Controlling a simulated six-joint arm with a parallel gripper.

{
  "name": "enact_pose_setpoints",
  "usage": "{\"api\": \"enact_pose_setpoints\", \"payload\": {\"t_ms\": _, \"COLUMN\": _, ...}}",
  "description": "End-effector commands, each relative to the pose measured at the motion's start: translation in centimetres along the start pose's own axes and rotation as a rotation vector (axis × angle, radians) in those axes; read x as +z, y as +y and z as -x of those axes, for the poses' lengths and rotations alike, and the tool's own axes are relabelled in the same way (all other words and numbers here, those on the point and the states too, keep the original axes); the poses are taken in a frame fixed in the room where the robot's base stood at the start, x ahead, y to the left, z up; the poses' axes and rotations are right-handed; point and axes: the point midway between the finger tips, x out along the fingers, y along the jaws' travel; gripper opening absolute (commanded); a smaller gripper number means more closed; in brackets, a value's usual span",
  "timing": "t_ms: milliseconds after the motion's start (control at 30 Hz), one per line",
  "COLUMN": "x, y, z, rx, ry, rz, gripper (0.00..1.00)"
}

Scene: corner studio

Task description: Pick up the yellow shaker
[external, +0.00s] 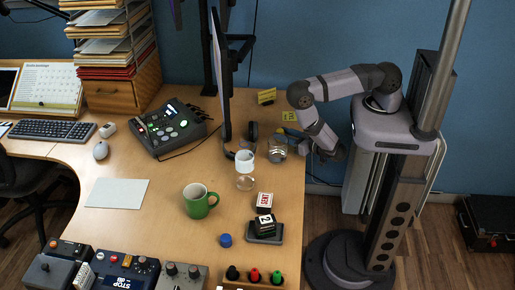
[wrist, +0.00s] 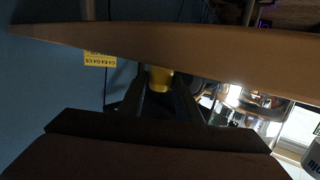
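The yellow shaker (wrist: 159,79) shows in the wrist view as a small yellow shape between the fingertips of my gripper (wrist: 161,90). Only part of it is visible, under the brown band of the table edge. The fingers stand apart on either side of it, and I see no clear contact. In the external view my gripper (external: 290,136) is low at the table's right edge, beside a glass jar.
The glass jar (external: 277,147) stands close to my gripper. Yellow labels (external: 267,96) are behind. The table edge (wrist: 180,45) crosses the wrist view.

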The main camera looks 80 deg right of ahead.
Motion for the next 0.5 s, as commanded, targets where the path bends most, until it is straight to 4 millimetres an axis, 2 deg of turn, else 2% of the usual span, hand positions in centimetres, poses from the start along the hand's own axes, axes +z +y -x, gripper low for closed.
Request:
{"api": "enact_pose_setpoints", "payload": {"t_ms": 33, "x": 0.00, "y": 0.00, "z": 0.01, "rx": 0.000, "ry": 0.000, "rz": 0.000, "gripper": 0.18}}
{"api": "enact_pose_setpoints", "payload": {"t_ms": 100, "x": 0.00, "y": 0.00, "z": 0.01, "rx": 0.000, "ry": 0.000, "rz": 0.000, "gripper": 0.08}}
{"api": "enact_pose_setpoints", "payload": {"t_ms": 500, "x": -0.44, "y": 0.00, "z": 0.07, "rx": 0.000, "ry": 0.000, "rz": 0.000, "gripper": 0.08}}
